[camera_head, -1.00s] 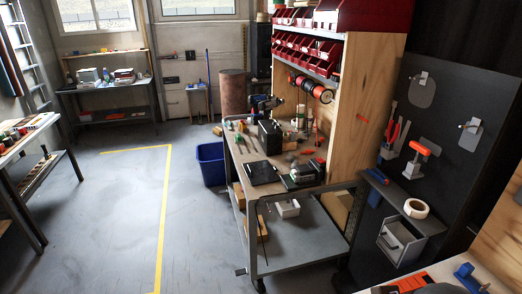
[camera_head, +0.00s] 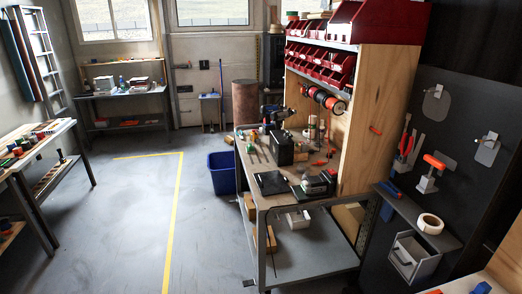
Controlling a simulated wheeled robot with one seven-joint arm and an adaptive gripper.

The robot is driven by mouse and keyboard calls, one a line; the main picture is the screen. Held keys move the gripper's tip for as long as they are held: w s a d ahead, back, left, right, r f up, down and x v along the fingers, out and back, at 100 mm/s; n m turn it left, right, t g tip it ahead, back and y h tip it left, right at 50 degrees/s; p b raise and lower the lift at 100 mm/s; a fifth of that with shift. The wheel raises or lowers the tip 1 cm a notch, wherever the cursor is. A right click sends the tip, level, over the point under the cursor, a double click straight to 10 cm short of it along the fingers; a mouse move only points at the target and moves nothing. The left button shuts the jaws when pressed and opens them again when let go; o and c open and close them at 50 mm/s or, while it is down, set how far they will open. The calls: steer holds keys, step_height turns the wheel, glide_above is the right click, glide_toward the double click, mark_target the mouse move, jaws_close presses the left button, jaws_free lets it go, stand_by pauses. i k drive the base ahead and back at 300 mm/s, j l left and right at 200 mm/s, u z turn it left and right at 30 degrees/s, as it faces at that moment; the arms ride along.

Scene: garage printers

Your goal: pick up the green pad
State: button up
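I cannot make out the green pad for certain. Small green items show on the left table (camera_head: 50,141), too small to tell what they are. A dark device with a greenish top (camera_head: 314,186) sits at the front right of the workbench (camera_head: 262,164), beside a flat black plate (camera_head: 271,183). My gripper is not in view.
A blue bin (camera_head: 223,180) stands on the floor left of the workbench. Red parts bins (camera_head: 318,62) fill the shelf above it. A black tool panel (camera_head: 455,130) with a tape roll (camera_head: 430,223) is at right. The floor by the yellow line (camera_head: 173,225) is clear.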

mark_target(250, 148)
steer(key=i+j, duration=0.1)
steer(key=j, duration=0.25)
steer(key=i+j+u, duration=0.1)
steer(key=j, duration=0.25)
steer(key=i+j, duration=0.15)
steer(key=j, duration=0.2)
steer(key=i+j+u, duration=0.8)
steer(key=i, duration=0.15)
steer(key=i+j+u, duration=0.1)
steer(key=i+u, duration=0.3)
steer(key=i+z, duration=0.2)
steer(key=i, duration=0.25)
steer(key=i+z, duration=0.25)
steer(key=i, duration=0.2)
steer(key=i+j+z, duration=0.2)
steer(key=i, duration=0.2)
steer(key=i+j+z, duration=0.25)
steer(key=i, duration=0.2)
steer(key=i+l+z, duration=0.2)
steer(key=z, duration=0.15)
steer(key=i+z, duration=0.3)
steer(key=i, duration=0.15)
steer(key=i+l+z, duration=0.1)
steer(key=i+z, duration=0.25)
steer(key=i+l+z, duration=0.15)
steer(key=i+l, duration=0.25)
steer(key=i, duration=0.1)
